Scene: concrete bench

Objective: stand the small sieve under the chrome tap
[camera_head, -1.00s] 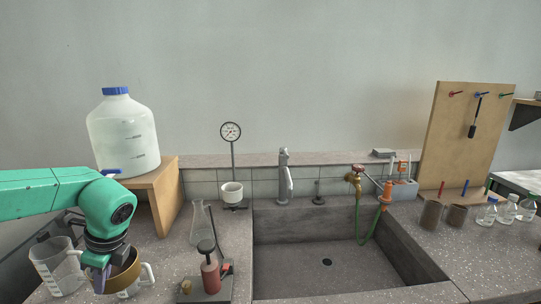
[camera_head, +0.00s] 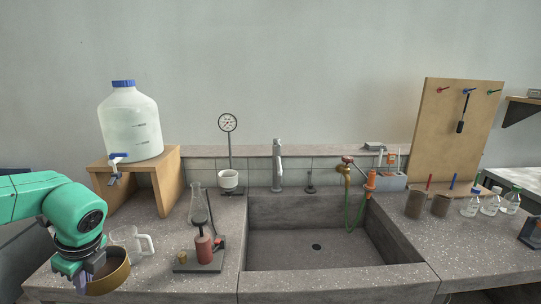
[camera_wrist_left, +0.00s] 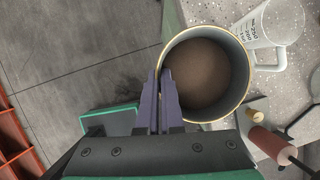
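The small sieve (camera_head: 121,278) looks like a round pan with a brass-coloured rim and a brown inside, at the lower left of the head view. My left gripper (camera_head: 84,283) is shut on its left wall. In the left wrist view the purple fingers (camera_wrist_left: 167,88) pinch the wall of the sieve (camera_wrist_left: 243,66), which overhangs the bench's edge. The chrome tap (camera_head: 277,164) stands upright behind the sink, well to the right of the sieve. My right gripper is not in view.
A clear jug (camera_head: 128,240) stands close to the sieve. A red pump (camera_head: 203,248) and a flask (camera_head: 197,206) stand left of the sink (camera_head: 290,248), which looks empty. A brass tap with a green hose (camera_head: 350,213) is at the sink's right. Two brown cups (camera_head: 415,205) stand farther right.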

